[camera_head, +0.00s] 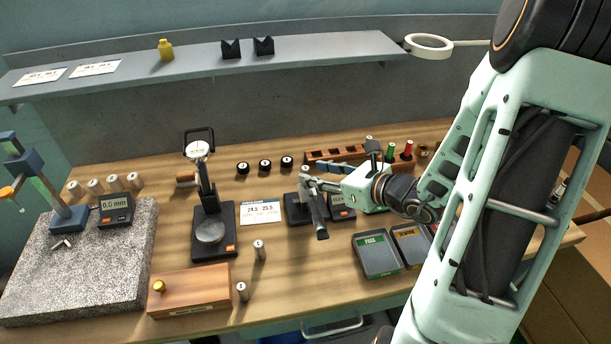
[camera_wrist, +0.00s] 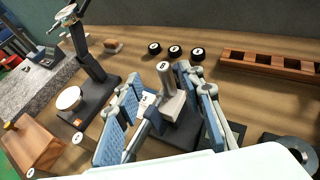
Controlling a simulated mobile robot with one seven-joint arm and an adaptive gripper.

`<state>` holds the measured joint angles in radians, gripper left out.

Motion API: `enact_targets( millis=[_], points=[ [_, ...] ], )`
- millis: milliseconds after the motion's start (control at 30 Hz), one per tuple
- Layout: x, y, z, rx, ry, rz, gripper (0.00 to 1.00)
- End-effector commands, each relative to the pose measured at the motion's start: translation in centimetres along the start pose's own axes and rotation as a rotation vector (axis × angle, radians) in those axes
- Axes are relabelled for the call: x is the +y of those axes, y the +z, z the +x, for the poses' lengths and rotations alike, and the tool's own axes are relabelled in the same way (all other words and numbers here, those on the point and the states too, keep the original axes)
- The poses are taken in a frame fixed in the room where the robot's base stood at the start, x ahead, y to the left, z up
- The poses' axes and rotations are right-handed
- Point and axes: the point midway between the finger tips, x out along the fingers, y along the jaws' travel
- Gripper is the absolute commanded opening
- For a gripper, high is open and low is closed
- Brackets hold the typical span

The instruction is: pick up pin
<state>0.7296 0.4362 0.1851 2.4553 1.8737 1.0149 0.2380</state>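A grey cylindrical pin (camera_wrist: 165,76) with a numbered top stands upright on a grey block with a black base in the wrist view. In the head view this pin (camera_head: 305,171) shows near the tips of my gripper (camera_head: 311,190). My gripper (camera_wrist: 160,82) is open, with blue-padded fingers on the left and right of the pin. A gap shows on the left side; contact on the right cannot be told. Other similar pins stand on the table, one near the middle (camera_head: 259,250) and one at the front (camera_head: 242,291).
A dial gauge stand (camera_head: 213,230) is left of my gripper. A wooden block (camera_head: 190,291) and granite plate (camera_head: 90,270) lie left.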

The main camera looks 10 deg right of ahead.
Motion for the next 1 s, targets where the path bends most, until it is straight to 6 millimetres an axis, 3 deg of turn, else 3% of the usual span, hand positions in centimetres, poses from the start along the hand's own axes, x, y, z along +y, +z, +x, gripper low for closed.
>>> enact_targets(
  millis=[400,667,1000],
  points=[
    [-0.4,0.1,4.7,0.001,0.003,0.001,0.36],
    [-0.5,0.1,5.0,0.001,0.001,0.0,0.36],
    [-0.5,0.1,5.0,0.001,0.001,0.0,0.01]
  ],
)
